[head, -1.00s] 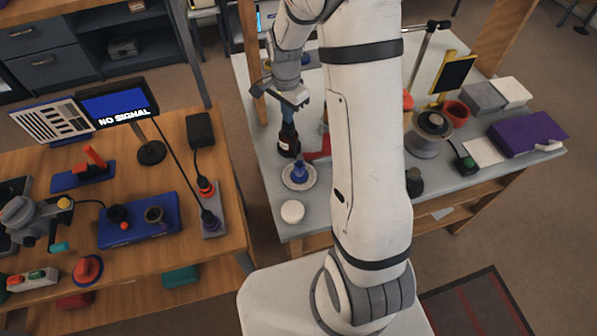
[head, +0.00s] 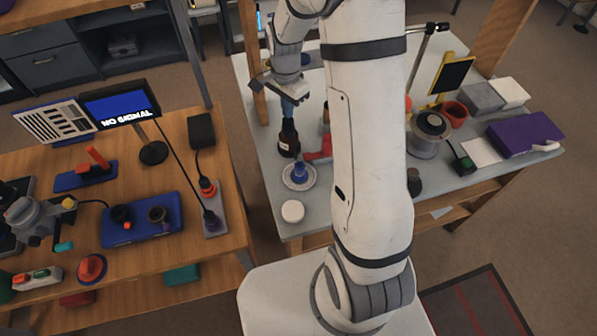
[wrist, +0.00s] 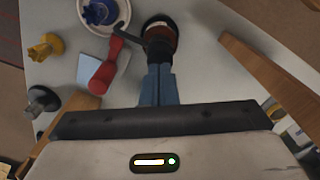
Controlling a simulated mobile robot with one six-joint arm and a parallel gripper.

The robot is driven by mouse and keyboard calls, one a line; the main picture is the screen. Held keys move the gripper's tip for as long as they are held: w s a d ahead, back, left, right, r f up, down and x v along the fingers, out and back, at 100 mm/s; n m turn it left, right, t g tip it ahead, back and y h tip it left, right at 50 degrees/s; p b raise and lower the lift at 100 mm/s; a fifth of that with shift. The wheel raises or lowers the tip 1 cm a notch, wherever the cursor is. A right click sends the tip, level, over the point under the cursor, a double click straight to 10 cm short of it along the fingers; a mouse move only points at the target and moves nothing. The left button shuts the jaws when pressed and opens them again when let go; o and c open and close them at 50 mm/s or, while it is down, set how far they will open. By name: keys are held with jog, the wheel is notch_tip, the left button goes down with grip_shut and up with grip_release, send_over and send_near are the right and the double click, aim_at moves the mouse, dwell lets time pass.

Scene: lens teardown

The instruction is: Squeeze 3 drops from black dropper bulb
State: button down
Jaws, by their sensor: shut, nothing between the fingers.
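A dark brown bottle (head: 289,144) with a pale label stands upright on the grey table. It also shows at the top of the wrist view (wrist: 163,24). Its black dropper bulb (wrist: 158,48) lies just past my fingertips there; in the head view the bulb (head: 288,124) is small and dark. My gripper (head: 288,112) points down above the bottle. Its blue fingers (wrist: 158,70) are shut together with nothing between them, at or just above the bulb. I cannot tell whether they touch it. No drops are visible.
A blue object (head: 299,170) sits on a white dish (head: 299,182) in front of the bottle. A red tool (wrist: 103,66) lies close beside it. A white round lid (head: 292,211) is near the front edge. A wooden post (head: 249,55) stands behind left.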

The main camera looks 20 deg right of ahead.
jog(key=shift+r, duration=0.1)
notch_tip(320, 180, up, 6)
jog(key=p, duration=0.3)
jog(key=shift+p, duration=0.35)
jog(key=s+r+n+t, duration=0.1)
jog(key=s+r+n, duration=0.5)
jog(key=s, duration=0.5)
jog(key=s+r+n+t, duration=0.2)
jog(key=s+r+n, duration=0.4)
jog(key=s, duration=0.6)
jog(key=v, duration=0.2)
jog(key=shift+a+r, duration=0.15)
jog(key=shift+r, duration=0.2)
jog(key=shift+w, duration=0.15)
dwell(0.8)
